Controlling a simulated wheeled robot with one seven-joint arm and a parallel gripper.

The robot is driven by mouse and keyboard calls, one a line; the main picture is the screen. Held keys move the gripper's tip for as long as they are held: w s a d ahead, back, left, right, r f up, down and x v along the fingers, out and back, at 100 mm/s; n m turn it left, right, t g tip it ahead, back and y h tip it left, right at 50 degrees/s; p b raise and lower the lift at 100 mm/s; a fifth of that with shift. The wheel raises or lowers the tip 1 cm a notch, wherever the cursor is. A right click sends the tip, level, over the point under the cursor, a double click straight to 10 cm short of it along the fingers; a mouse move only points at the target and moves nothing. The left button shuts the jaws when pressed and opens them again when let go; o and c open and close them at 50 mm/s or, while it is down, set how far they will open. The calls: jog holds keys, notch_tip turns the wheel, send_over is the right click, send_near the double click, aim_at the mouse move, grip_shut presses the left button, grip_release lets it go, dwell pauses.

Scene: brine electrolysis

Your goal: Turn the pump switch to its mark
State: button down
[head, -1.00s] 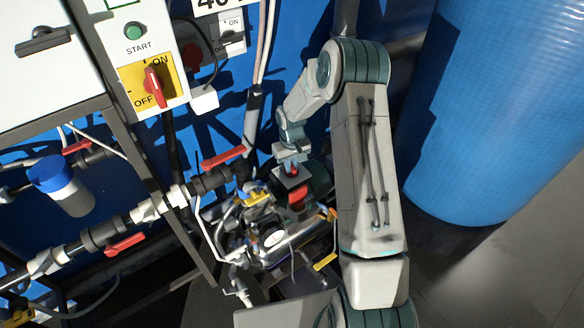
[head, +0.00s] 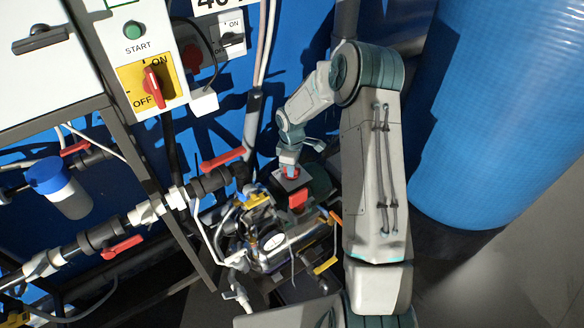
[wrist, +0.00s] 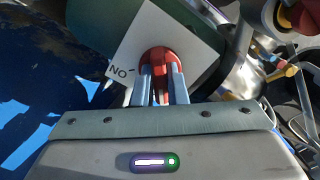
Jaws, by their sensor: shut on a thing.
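The pump switch is a round red knob (head: 292,174) on a pale square plate (head: 293,184), on top of a dark green pump housing. In the wrist view the red knob (wrist: 160,57) sits on the white plate (wrist: 192,38), which has a short dark mark and "ON" lettering upside down at its left side. My gripper (wrist: 162,76) is shut on the knob, one finger on each side of its red grip. In the head view my gripper (head: 289,166) comes down on the knob from above and partly hides it.
Pipes with red-handled valves (head: 222,159) run to the left of the pump. A control box with a red ON/OFF switch (head: 154,88) and a green START button (head: 133,30) is at upper left. A large blue tank (head: 490,110) stands at the right.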

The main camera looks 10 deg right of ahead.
jog(key=shift+n, duration=0.6)
jog(key=c, duration=1.4)
grip_release()
jog(key=shift+c, duration=0.2)
notch_tip(320, 180, up, 14)
jog(key=s+r+m+t+h+p, duration=0.1)
jog(key=s+r+m, duration=0.6)
jog(key=s+r, duration=0.7)
jog(key=s+r+m+t+y+p, duration=0.1)
jog(key=s+m, duration=0.5)
jog(key=s, duration=1)
jog(key=shift+s+r+m+t, duration=0.15)
jog(key=shift+r+m+t, duration=0.2)
jog(key=shift+m+t, duration=0.05)
